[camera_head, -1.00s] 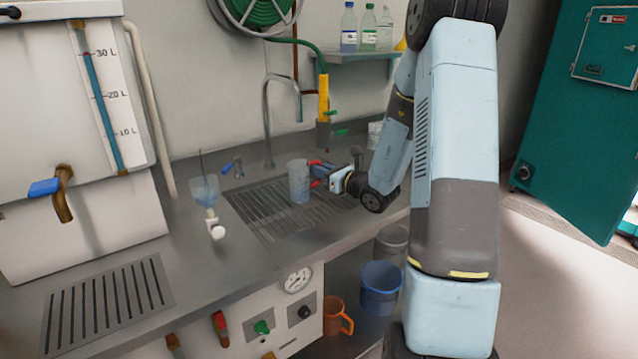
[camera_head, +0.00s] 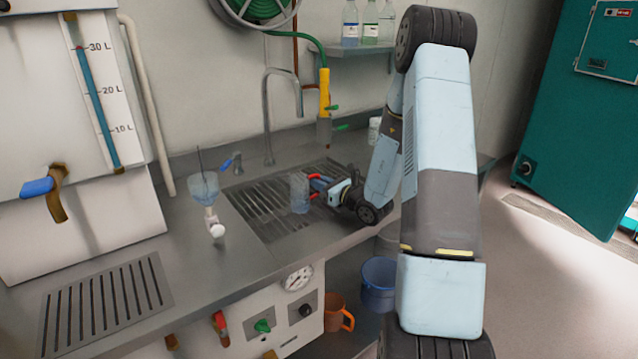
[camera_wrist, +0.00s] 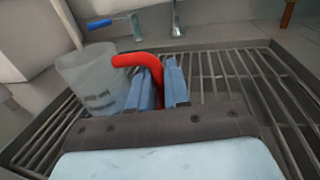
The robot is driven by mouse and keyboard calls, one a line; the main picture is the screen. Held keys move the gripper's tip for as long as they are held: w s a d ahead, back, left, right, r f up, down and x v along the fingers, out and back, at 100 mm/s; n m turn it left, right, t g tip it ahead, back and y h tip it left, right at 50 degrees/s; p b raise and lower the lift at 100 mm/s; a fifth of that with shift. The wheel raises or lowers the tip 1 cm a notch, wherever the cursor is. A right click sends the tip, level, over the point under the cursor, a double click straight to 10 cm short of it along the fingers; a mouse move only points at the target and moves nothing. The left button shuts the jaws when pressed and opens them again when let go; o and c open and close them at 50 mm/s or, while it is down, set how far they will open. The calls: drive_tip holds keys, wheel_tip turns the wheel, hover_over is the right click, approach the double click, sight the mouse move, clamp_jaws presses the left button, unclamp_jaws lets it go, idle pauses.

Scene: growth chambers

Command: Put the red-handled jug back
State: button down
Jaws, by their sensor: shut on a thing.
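The red-handled jug (camera_head: 299,192) is a clear, greyish cup over the slatted sink grate (camera_head: 262,212) in the head view. In the wrist view the jug (camera_wrist: 92,80) is at the left, roughly upright, with its red handle (camera_wrist: 140,60) reaching to the right. My gripper (camera_head: 320,186) comes from the right of the jug. In the wrist view its two blue fingers (camera_wrist: 158,88) are shut on the red handle. I cannot tell whether the jug's base touches the grate.
A blue tap (camera_head: 232,163) and a tall faucet (camera_head: 267,120) stand behind the grate. A funnel-like cup on a white valve (camera_head: 206,190) is to its left. An orange jug (camera_head: 338,314) and a blue bucket (camera_head: 378,284) sit below the counter. A slotted drain plate (camera_head: 105,305) lies front left.

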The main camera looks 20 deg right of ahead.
drive_tip(key=c, duration=1.1)
unclamp_jaws()
